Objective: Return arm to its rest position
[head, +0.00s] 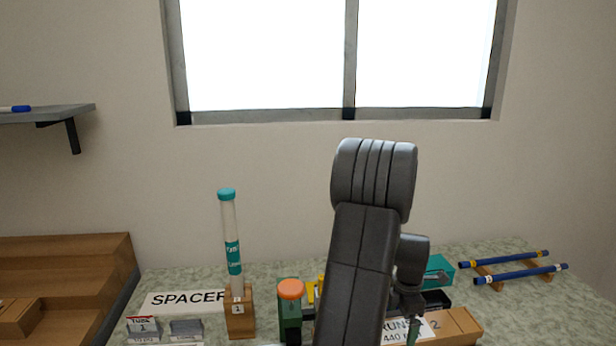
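My dark grey arm stands raised in the middle of the head view, in front of the counter and wall. My gripper (409,303) hangs at the right of the arm, pointing down over the counter, small and partly hidden by the arm links. Its fingers are too small and covered to tell whether they are open or shut. Something green shows just below it; I cannot tell whether it is held.
A clear tube with teal cap (230,220) stands upright in a wooden block (240,318). An orange-capped green container (290,312), a teal box (437,271) and a cardboard box (458,325) surround the arm. Blue rods (505,265) lie on a wooden rack at right. A shelf (45,115) juts out left.

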